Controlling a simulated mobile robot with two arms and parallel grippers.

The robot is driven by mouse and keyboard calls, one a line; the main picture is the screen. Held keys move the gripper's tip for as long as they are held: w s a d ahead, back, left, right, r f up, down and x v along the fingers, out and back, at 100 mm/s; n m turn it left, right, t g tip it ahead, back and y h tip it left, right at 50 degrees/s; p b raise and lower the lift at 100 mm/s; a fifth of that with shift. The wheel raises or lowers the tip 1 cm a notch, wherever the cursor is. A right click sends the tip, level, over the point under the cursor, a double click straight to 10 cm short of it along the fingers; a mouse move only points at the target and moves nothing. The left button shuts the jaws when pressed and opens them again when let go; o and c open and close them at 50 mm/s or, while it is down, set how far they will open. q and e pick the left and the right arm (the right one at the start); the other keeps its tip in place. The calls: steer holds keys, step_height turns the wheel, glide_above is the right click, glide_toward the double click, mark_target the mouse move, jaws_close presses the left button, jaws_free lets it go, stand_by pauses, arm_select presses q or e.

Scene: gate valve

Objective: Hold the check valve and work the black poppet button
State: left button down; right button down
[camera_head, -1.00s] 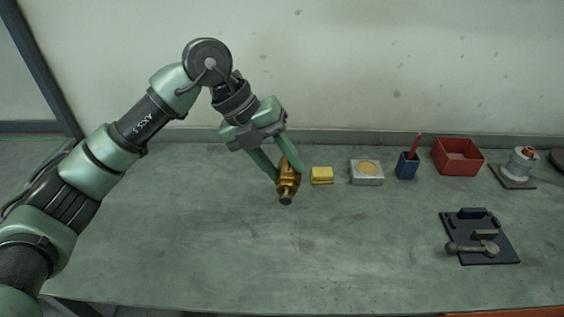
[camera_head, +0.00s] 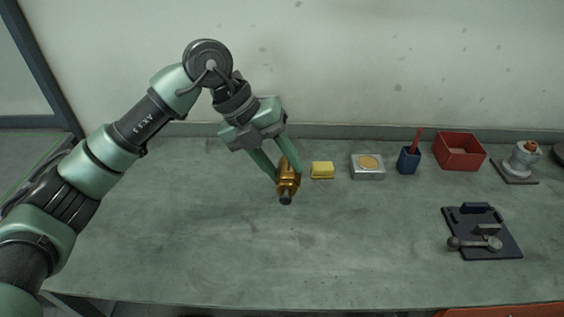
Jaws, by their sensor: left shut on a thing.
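The brass check valve (camera_head: 287,180) is held between the fingers of my left gripper (camera_head: 285,174), left of the middle of the picture. My left gripper is shut on it from above and behind. The dark poppet button (camera_head: 286,199) shows at the valve's lower, near end and points toward the front of the bench. Whether the valve touches the bench or hangs just above it, I cannot tell. My right gripper is not in the picture.
On the bench (camera_head: 230,260), right of the valve, stand a yellow block (camera_head: 322,170), a metal box with a tan disc (camera_head: 367,167), a blue cup (camera_head: 408,162), a red bin (camera_head: 459,152), a grey fitting (camera_head: 519,162) and a dark fixture plate (camera_head: 485,245). The front middle is clear.

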arm_select(q)
steer(key=shift+f+b, duration=4.2)
steer(key=shift+f, duration=2)
